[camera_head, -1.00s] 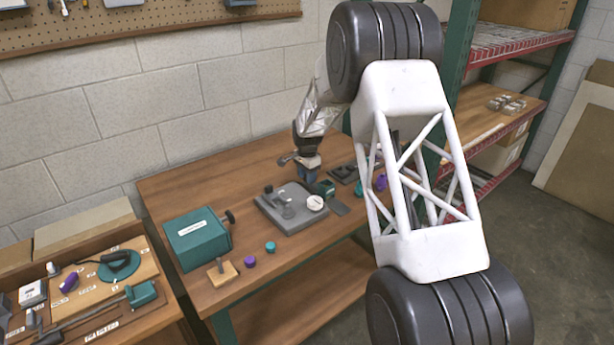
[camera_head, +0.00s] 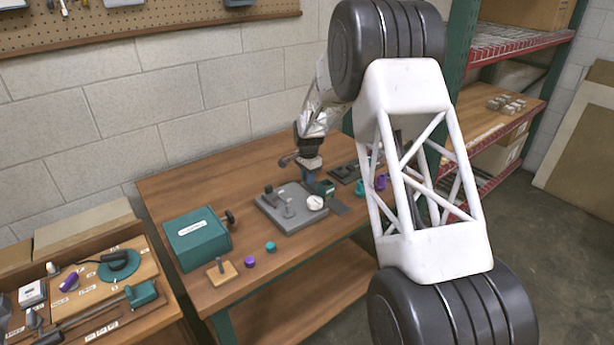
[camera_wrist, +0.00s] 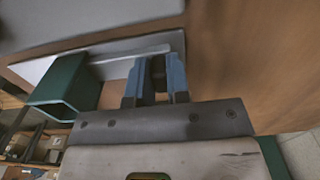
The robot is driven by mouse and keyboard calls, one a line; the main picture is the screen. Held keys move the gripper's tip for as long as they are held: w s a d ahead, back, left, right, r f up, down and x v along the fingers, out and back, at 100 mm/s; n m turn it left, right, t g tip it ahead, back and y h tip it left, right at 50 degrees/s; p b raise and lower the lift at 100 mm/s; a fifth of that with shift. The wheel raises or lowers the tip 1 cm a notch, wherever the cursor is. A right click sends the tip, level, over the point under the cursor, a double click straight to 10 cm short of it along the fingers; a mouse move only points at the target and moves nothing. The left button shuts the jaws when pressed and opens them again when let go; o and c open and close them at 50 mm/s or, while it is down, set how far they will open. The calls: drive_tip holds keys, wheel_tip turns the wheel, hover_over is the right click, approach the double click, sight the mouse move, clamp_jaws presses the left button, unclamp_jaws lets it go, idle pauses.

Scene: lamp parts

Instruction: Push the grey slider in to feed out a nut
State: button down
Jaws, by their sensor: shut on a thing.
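The dispenser's green square hopper (camera_head: 325,188) stands at the right side of the grey fixture on the workbench. In the wrist view the hopper (camera_wrist: 68,85) is open-ended and lies left of my fingers. A pale grey bar (camera_wrist: 120,57), which looks like the slider, runs from the hopper to my fingertips. My gripper (camera_wrist: 157,68) points at the bar's end with its blue fingers close together and shut on a dark grey part there. In the head view my gripper (camera_head: 308,176) is low, just behind the hopper. The grip itself and any nut are hidden.
The grey fixture plate (camera_head: 290,208) with a white round dial (camera_head: 315,202) is left of the hopper. A teal box (camera_head: 197,238) stands further left. Teal and purple caps lie near the front edge and right of the dispenser. A dark tray (camera_head: 345,173) is behind right.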

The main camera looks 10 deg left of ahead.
sight(312, 185)
drive_tip(key=shift+s+d, duration=0.8)
drive_tip(key=shift+d, duration=0.05)
drive_tip(key=c, duration=1.1)
unclamp_jaws()
drive_tip(key=shift+r, duration=0.1)
drive_tip(key=shift+r, duration=3.8)
